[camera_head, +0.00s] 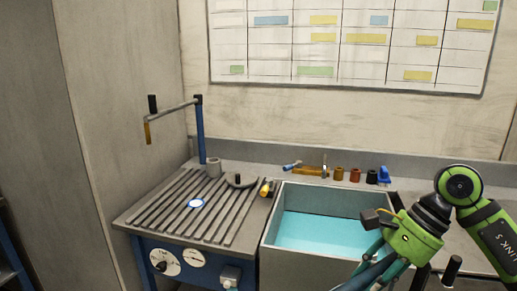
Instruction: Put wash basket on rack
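A ribbed grey drain rack (170,211) forms the top of the blue-framed unit left of the sink. I cannot make out a wash basket clearly. My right gripper (368,272) comes in from the right, over the right front part of the sink, with its fingers pointing down and left. Its fingertips run toward the bottom edge of the picture, and I cannot tell whether they hold anything. My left gripper is not in view.
The sink (320,235) holds turquoise liquid. A blue post (200,135) with a swing arm stands behind. Small coloured items line the back ledge.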

